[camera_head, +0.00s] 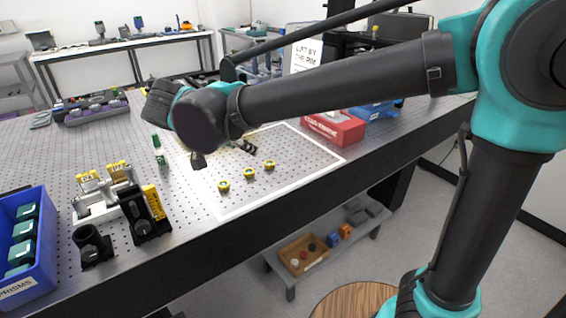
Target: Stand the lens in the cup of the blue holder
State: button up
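My gripper (198,161) hangs over the perforated table (190,180), left of a white-outlined area; my wrist hides most of it, so its opening and any load do not show. Several small round yellow-and-black pieces, one of them a yellow piece (249,173), lie inside the white outline to the right of my gripper. I cannot tell whether one is the lens. No blue holder with a cup shows clearly; my wrist and forearm cover part of the table. Small dark parts (243,145) lie partly hidden beside my wrist.
A blue bin (47,255) of teal-topped boxes stands at the left edge. A red box (334,128) and a blue box (375,110) stand at the far right edge.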

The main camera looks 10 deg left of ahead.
aim_at(270, 162)
jog(key=x, duration=1.7)
jog(key=shift+s+a, duration=0.1)
jog(key=shift+s, duration=0.05)
jog(key=c, duration=1.2)
jog(key=shift+r, duration=0.15)
